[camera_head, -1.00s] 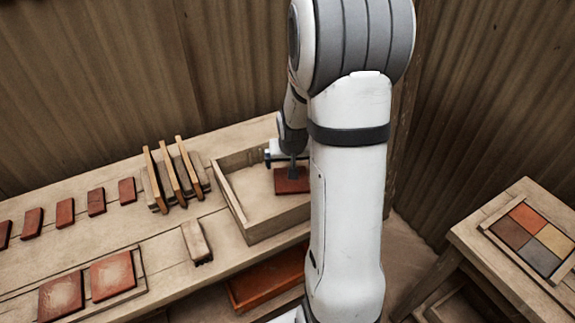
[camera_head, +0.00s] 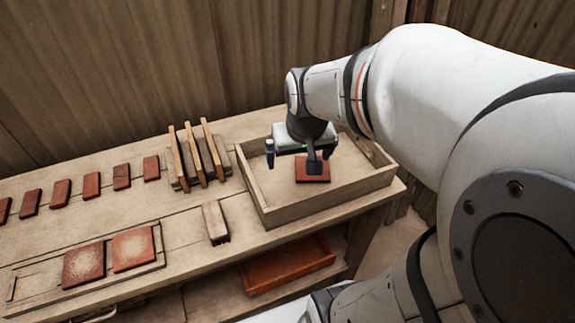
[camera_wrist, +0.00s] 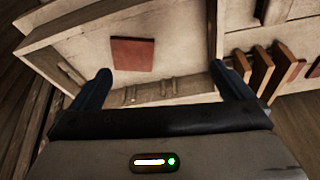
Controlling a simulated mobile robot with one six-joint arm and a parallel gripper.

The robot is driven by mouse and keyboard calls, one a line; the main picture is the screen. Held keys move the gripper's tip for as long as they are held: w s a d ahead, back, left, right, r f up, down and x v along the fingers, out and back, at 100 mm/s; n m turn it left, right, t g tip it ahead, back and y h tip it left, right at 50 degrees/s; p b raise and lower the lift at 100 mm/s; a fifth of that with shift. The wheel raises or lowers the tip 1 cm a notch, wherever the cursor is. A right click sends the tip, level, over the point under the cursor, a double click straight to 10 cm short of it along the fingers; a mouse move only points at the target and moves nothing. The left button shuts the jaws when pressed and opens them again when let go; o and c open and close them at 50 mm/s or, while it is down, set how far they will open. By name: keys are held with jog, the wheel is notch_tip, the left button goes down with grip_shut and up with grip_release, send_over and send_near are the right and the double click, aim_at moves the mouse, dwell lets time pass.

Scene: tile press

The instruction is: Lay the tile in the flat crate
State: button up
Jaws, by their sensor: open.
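A red-brown tile (camera_head: 312,169) lies flat on the floor of the flat wooden crate (camera_head: 283,213), toward its back. In the wrist view the tile (camera_wrist: 132,54) lies clear of the crate's walls, with bare crate floor around it. My gripper (camera_head: 292,160) is open and empty above the crate. Its two fingers (camera_wrist: 160,82) are spread wide, and the tile shows beyond them, apart from both. In the head view the near finger partly overlaps the tile.
Several small red tiles (camera_head: 91,185) lie in a row at the left. A wooden rack with upright slats (camera_head: 187,155) stands left of the crate. A brush (camera_head: 215,222) and two larger tiles (camera_head: 133,248) lie in front. An orange tray (camera_head: 287,264) sits below the bench top.

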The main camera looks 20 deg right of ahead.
jog(key=s+a+r+n+g, duration=0.1)
jog(key=s+a, duration=0.4)
jog(key=s, duration=0.2)
jog(key=shift+s+n+y, duration=0.3)
jog(key=shift+s+n, duration=0.1)
jog(key=shift+r, duration=0.1)
jog(key=shift+c, duration=0.4)
